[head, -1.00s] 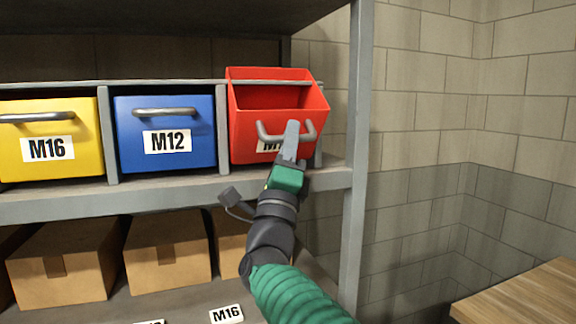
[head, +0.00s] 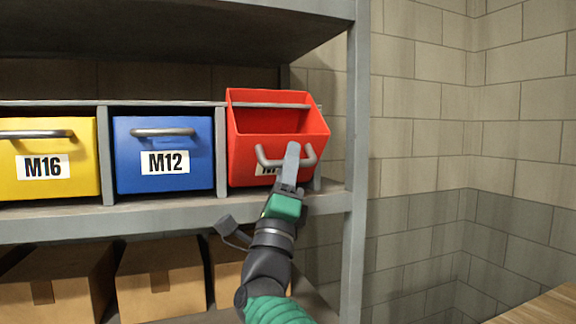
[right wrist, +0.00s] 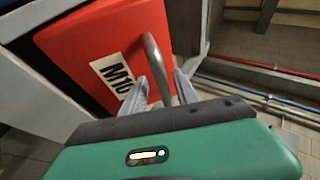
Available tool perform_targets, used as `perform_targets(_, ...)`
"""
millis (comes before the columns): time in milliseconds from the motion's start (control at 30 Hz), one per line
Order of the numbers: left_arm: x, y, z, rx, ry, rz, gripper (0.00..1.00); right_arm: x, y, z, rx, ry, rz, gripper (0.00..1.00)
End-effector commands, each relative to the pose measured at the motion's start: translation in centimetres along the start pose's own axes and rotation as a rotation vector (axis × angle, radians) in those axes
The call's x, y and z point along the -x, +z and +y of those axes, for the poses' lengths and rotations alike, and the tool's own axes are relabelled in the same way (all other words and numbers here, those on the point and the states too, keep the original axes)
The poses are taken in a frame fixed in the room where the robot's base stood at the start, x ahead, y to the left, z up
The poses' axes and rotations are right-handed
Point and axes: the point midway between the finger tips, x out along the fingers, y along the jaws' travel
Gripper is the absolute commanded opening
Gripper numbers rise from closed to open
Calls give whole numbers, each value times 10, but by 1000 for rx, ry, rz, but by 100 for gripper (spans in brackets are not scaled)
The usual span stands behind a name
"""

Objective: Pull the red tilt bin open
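In the right wrist view the red front (right wrist: 90,45) carries a label reading M10, partly covered by a finger. My right gripper (head: 291,152) is at the handle. In the right wrist view the handle (right wrist: 152,55) passes between the two fingers (right wrist: 162,85), which stand apart with gaps beside it. My left gripper is not in view.
A blue M12 bin (head: 190,180) and a yellow M16 bin (head: 85,180) sit closed to the left. A grey shelf post (head: 356,120) stands just right of the red bin. Cardboard boxes (head: 160,275) are below. A wooden top (head: 540,305) is at lower right.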

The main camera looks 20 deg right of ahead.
Motion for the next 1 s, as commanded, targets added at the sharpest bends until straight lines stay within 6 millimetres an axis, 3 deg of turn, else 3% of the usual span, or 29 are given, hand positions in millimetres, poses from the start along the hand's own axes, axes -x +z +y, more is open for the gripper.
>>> perform_targets(167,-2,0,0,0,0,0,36,2,0,0,-1,-1,0,36)
perform_targets(267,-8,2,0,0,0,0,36,15,-1,1,-2,0,1,36)
perform_targets(700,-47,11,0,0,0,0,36,136,-1,5,0,3,-1,36)
perform_targets(833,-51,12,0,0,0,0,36,159,0,4,0,3,-2,36)
perform_targets(1000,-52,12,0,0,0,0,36,169,0,3,0,1,0,36)
